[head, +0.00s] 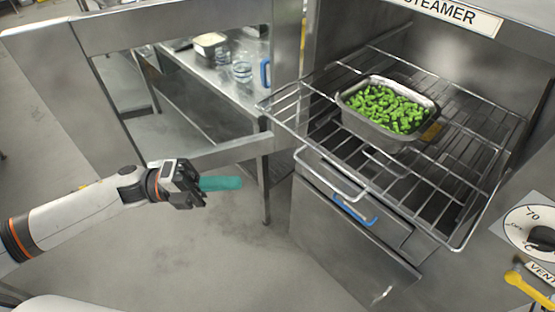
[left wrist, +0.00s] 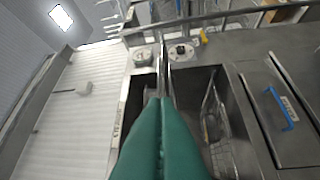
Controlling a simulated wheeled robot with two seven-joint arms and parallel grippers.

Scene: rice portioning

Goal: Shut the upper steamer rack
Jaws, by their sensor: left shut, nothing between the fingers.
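The upper steamer rack (head: 462,196) is a wire shelf pulled out of the steamer's open cavity in the head view. A metal pan (head: 362,130) of green cut vegetables (head: 385,106) sits on it. My left gripper (head: 238,183) is shut and empty, its teal fingers together. It is in the air to the left of the rack, apart from it. In the left wrist view the shut fingers (left wrist: 161,130) fill the lower middle, and wire racking (left wrist: 218,125) shows to their right. My right gripper is not in view.
The steamer door (head: 88,120), with a window, stands open at the left. A dial (head: 535,228) and yellow-handled vent control (head: 525,283) are at right. A steel table (head: 215,75) stands behind.

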